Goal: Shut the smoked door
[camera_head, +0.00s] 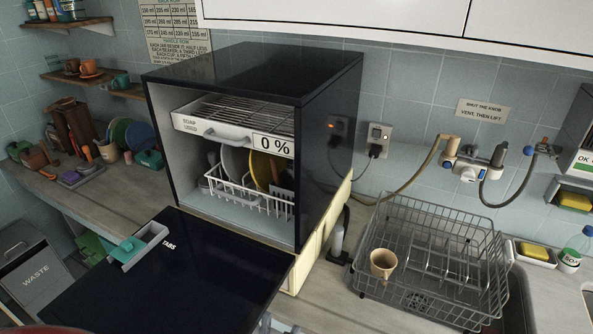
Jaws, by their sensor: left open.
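The smoked door (190,290) is a dark glossy panel on the front of the black countertop dishwasher (330,150). It is folded down and lies open, sloping out toward the bottom left. A small grey tray marked TABS with a teal lid (128,250) sits on its inner face. My left gripper (278,327) shows only as small grey parts at the bottom edge, by the door's near right corner. Most of it is cut off, and I cannot tell whether it touches the door. My right gripper is not in view.
Inside the dishwasher are an upper drawer (215,126) and a white lower rack (245,197) with plates, both within the cabinet. A wire dish rack (430,260) with a beige cup (383,263) stands to the right. Crockery and a waste bin (35,268) are at left.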

